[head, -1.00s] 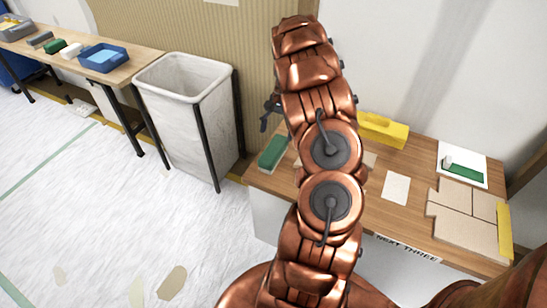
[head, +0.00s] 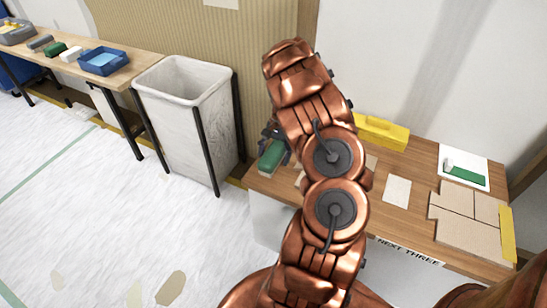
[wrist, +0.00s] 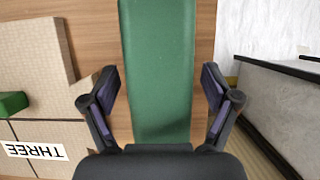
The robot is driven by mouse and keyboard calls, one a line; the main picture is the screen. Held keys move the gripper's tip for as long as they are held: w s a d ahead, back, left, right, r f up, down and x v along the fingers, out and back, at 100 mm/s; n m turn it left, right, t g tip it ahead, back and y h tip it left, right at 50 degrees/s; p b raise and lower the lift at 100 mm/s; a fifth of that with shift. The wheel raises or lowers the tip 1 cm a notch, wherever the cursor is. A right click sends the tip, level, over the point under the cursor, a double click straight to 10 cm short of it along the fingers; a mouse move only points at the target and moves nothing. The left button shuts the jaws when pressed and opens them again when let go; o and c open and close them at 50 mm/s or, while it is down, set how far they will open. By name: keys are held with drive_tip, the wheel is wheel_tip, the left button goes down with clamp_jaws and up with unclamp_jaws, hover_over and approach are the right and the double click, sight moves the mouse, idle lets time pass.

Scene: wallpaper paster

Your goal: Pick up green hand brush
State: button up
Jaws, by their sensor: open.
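The green hand brush (head: 271,157) lies at the left edge of the wooden table in the head view. In the wrist view its long flat green top (wrist: 158,55) runs up the middle of the picture. My gripper (wrist: 159,85) is open, with one dark finger on each side of the brush and a gap at each side. Whether the fingers reach down beside it I cannot tell. In the head view the gripper is mostly hidden by my copper arm; only dark parts show beside the brush.
The wooden table (head: 385,222) also holds cardboard pieces (head: 465,228), a yellow block (head: 381,131) and a white sheet (head: 464,165) with a green patch. A white bin (head: 187,85) stands to the left. A far bench (head: 125,68) holds a blue tray (head: 103,60).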

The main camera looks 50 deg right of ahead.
sight(275, 154)
drive_tip(key=c, duration=1.4)
drive_tip(key=shift+o, duration=0.2)
drive_tip(key=shift+r, duration=0.15)
drive_tip(key=shift+r, duration=0.25)
wheel_tip(275, 154, up, 3)
drive_tip(key=shift+p, duration=0.35)
drive_tip(key=shift+s+a, duration=0.1)
drive_tip(key=shift+s, duration=0.4)
drive_tip(key=s+a, duration=0.1)
drive_tip(key=s, duration=0.4)
drive_tip(key=s+a, duration=0.1)
drive_tip(key=s, duration=0.3)
drive_tip(key=s+a+r+p, duration=0.1)
drive_tip(key=s, duration=0.4)
drive_tip(key=shift+s+a+r, duration=0.1)
drive_tip(key=shift+s+a, duration=0.15)
drive_tip(key=shift+s, duration=0.05)
